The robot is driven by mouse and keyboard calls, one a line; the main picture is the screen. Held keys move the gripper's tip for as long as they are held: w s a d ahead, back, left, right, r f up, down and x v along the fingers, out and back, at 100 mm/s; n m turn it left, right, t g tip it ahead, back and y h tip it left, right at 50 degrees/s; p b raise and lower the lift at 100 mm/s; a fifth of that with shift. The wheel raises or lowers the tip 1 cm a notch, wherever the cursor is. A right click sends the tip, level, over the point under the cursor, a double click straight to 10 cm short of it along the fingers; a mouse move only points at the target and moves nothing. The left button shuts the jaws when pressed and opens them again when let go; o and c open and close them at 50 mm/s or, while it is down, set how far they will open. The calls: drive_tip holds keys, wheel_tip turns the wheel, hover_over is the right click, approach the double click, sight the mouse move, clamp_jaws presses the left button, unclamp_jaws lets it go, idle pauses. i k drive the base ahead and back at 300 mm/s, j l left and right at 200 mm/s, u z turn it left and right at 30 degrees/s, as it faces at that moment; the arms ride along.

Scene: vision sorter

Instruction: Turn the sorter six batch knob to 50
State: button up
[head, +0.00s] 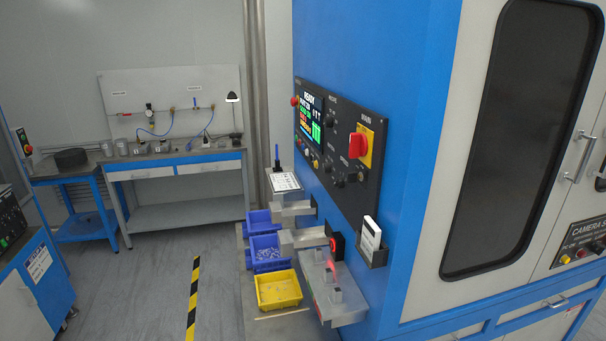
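The blue sorter cabinet (400,130) stands at the centre and right. Its black control panel (345,112), seen at a slant, carries a lit screen (311,115), a red rotary switch on a yellow plate (359,146) and several small black knobs. One black knob (340,181) is low on the panel, and another (332,122) is higher up. The small labels are too blurred to tell which knob is the batch knob or where it points. My gripper is not in view.
Metal chutes (305,240) jut out below the panel, above blue bins (265,252) and a yellow bin (279,290). A white card sits in a holder (373,256) on the cabinet. A workbench (180,170) stands at the back left. The floor left of the striped tape (193,300) is clear.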

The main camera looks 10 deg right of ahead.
sight(327, 167)
drive_tip(key=i+j+z, duration=0.1)
drive_tip(key=j+z, duration=0.15)
drive_tip(key=j, duration=1.95)
drive_tip(key=i+j, duration=0.2)
drive_tip(key=i+j+z, duration=0.1)
drive_tip(key=j, duration=0.35)
drive_tip(key=i+j+z, duration=0.1)
drive_tip(key=i+j, duration=0.4)
drive_tip(key=j, duration=0.15)
drive_tip(key=i+l+z, duration=0.1)
drive_tip(key=i, duration=0.35)
drive_tip(key=i+l+z, duration=0.15)
drive_tip(key=i, duration=0.3)
